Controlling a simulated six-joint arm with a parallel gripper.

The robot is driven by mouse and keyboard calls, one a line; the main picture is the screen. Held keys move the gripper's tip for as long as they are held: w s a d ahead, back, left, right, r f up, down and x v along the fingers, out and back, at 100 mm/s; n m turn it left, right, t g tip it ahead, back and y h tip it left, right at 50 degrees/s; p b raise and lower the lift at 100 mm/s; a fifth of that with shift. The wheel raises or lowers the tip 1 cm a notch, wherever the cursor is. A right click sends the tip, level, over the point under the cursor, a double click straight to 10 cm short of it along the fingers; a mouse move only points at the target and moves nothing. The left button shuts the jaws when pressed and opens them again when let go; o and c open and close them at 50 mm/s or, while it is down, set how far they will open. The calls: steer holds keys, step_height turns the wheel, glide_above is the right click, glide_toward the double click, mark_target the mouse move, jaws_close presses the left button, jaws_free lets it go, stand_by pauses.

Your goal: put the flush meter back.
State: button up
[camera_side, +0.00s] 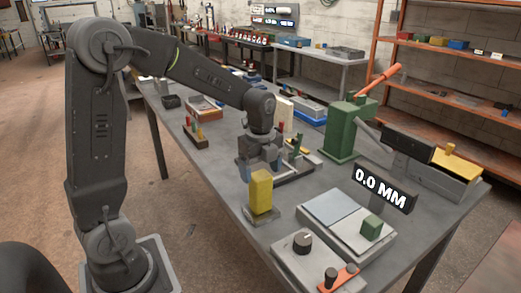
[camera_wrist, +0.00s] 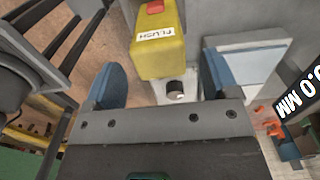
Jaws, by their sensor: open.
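The flush meter (camera_wrist: 160,50) is a yellow block with a white FLUSH label and a red part at the top edge of the wrist view. In the side view the yellow meter (camera_side: 261,190) stands upright on a small grey plate (camera_side: 252,217) near the table's left edge. Nothing is seen held.
In front are a gauge plate with a green block (camera_side: 371,228), a knob box (camera_side: 303,242) and a 0.0 MM display (camera_side: 384,188). A green press (camera_side: 343,130) stands to the right.

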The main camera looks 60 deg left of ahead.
step_height(320, 180, up, 6)
steer(key=shift+r, duration=0.1)
steer(key=shift+s+d+r, duration=0.15)
steer(key=shift+r, duration=0.45)
steer(key=s+d+n+t, duration=0.2)
steer(key=s+d+n, duration=0.2)
steer(key=s+n, duration=0.3)
steer(key=s+d+r+n+t, duration=0.1)
steer(key=s+d+n+t, duration=0.2)
steer(key=s+n, duration=0.5)
steer(key=shift+s+d+r+n+t, duration=0.25)
steer(key=shift+d+n, duration=0.6)
steer(key=shift+n, duration=0.65)
